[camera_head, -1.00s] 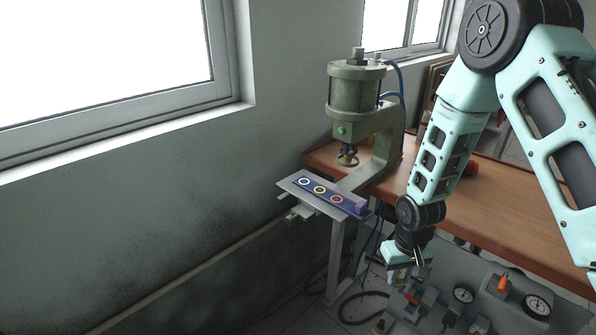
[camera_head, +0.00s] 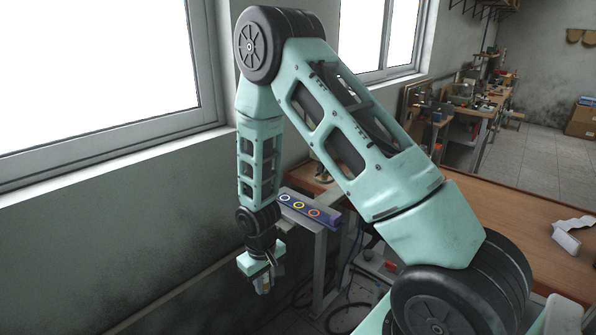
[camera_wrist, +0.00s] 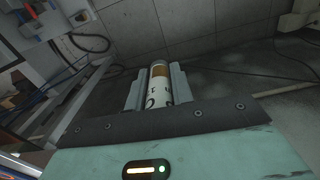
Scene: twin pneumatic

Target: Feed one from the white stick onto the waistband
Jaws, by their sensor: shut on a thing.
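My gripper (camera_head: 263,282) hangs at the lower left of the plate, fingers pointing down, apart from it. In the wrist view, my gripper (camera_wrist: 158,85) is shut on a white stick (camera_wrist: 157,93), a cylinder with dark markings and a tan-brown band. Its near end is hidden at the gripper's base. A dark blue strip (camera_head: 322,219), likely the waistband, lies on the plate at the front of the press. It bears a white ring (camera_head: 285,198), a yellow ring (camera_head: 299,205) and an orange-red ring (camera_head: 314,212); a purple block is at its right end.
The green press (camera_head: 325,160) is mostly hidden behind my arm. The wooden bench (camera_head: 500,215) extends to the right, with a white object (camera_head: 567,240) on it. The wall (camera_head: 100,250) and window are to the left. Cables lie on the floor below.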

